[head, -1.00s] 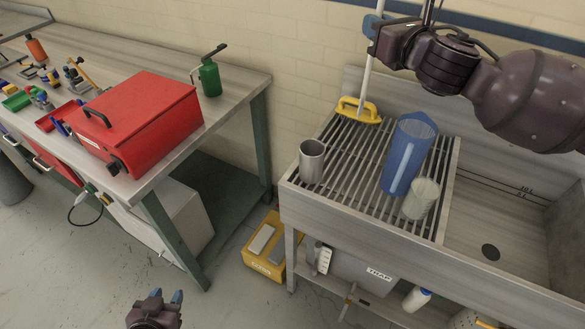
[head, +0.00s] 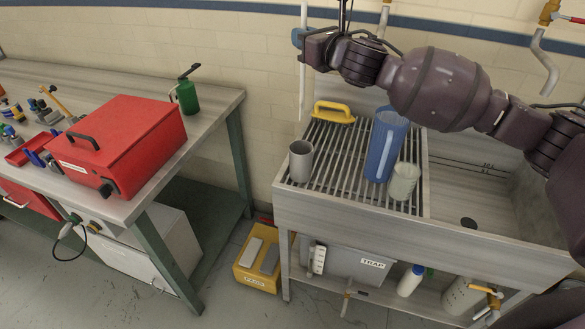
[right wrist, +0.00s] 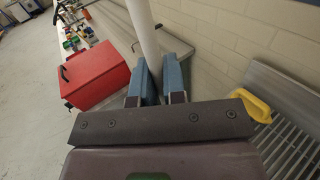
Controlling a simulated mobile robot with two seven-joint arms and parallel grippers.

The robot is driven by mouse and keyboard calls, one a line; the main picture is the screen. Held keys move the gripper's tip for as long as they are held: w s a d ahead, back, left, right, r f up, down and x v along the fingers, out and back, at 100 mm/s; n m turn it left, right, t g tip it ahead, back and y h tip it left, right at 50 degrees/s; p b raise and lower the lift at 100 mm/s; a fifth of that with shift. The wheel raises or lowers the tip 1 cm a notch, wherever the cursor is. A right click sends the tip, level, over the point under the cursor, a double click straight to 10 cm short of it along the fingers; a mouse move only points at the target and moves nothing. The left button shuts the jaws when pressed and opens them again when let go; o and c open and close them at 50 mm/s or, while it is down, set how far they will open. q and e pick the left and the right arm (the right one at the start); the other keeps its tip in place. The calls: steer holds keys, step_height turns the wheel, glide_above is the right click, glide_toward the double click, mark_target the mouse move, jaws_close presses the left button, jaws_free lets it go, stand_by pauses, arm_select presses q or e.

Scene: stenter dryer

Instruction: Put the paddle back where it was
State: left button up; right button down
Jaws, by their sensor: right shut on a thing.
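The paddle shows as a long white shaft (head: 303,85), close to upright, left of the yellow-handled thing on the sink's slatted rack. My right gripper (head: 300,38) is shut on this shaft near the wall, high above the rack's back left. In the right wrist view the white shaft (right wrist: 144,30) runs up between the two blue fingers (right wrist: 158,80). My left gripper is not in view.
The slatted rack (head: 328,165) holds a yellow handle (head: 334,112), a grey cup (head: 301,161), a blue jug (head: 385,146) and a pale beaker (head: 404,181). A red toolbox (head: 125,145) and green can (head: 187,96) stand on the left bench. A yellow crate (head: 258,268) is on the floor.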

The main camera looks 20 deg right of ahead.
mark_target(302, 100)
step_height(302, 100, down, 15)
steer(key=shift+r+b, duration=0.15)
steer(key=shift+b, duration=0.55)
steer(key=shift+f+b, duration=0.3)
steer(key=shift+f, duration=2.35)
steer(key=shift+f, duration=0.15)
steer(key=c, duration=1.2)
jaws_free()
